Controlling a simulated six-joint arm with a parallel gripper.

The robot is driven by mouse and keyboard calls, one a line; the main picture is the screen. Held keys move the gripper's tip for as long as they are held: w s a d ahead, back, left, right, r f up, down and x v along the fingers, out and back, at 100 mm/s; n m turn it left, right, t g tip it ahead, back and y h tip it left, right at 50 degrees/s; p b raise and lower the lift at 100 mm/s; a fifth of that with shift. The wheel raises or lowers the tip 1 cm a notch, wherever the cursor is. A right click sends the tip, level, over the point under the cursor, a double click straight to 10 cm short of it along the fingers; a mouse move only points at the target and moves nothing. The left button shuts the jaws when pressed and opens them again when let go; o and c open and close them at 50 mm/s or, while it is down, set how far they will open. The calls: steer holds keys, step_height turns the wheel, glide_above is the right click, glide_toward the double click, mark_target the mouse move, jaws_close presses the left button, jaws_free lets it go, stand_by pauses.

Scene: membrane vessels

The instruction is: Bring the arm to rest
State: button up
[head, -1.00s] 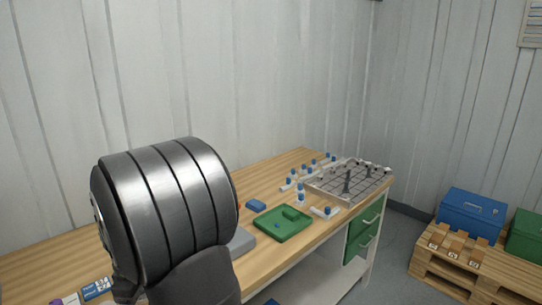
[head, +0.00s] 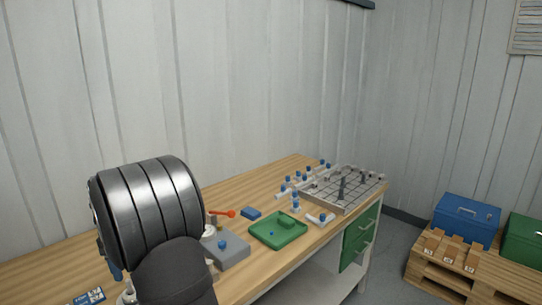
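A large ribbed metal joint of my arm (head: 150,210) and a dark link below it (head: 175,275) fill the lower left of the head view. They hide part of the workbench. I cannot make out my gripper. Several small white vessels with blue caps (head: 296,202) stand beside a grey gridded rack (head: 345,207) at the bench's right end. One white vessel with a blue cap (head: 318,219) lies near the rack's front corner.
A grey box with a blue knob (head: 228,251), a red-orange handled item (head: 223,213) and a blue block (head: 250,213) are on the wooden bench (head: 250,194) near my arm. A pallet (head: 450,270) with blue (head: 466,220) and green boxes (head: 525,240) stands on the right.

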steer(key=shift+w+a+f, duration=0.3)
steer(key=shift+w+a, duration=0.35)
steer(key=shift+w+a+f, duration=0.3)
steer(key=shift+w+a, duration=0.3)
steer(key=shift+a, duration=0.05)
steer(key=o, duration=0.6)
steer(key=s+d+r+m+t+y, duration=0.35)
steer(key=s+d+m, duration=0.2)
steer(key=m, duration=0.35)
steer(key=x, duration=0.9)
steer(key=shift+s+a+f, duration=0.1)
steer(key=shift+a+f, duration=0.2)
steer(key=shift+a, duration=0.05)
steer(key=shift+r, duration=0.15)
